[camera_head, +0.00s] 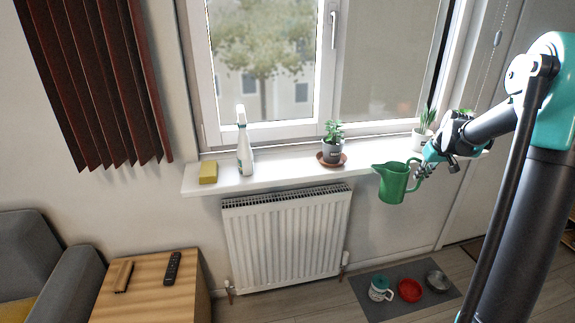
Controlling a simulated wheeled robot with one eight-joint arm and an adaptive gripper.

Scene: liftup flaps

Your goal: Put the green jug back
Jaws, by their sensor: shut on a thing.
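The green jug (392,184) hangs roughly upright in the air just in front of the white windowsill (290,180), with its spout to the left and its handle to the right. My gripper (421,172) is shut on the jug's handle side and partly covers the handle. The jug's body overlaps the sill's front edge in the picture. I see no support under the jug.
On the sill stand a yellow sponge (208,173), a white spray bottle (244,150), a potted plant (332,148) and another plant (424,130) near my arm. A radiator (285,240) is below. A grey mat (404,290) with bowls lies on the floor.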

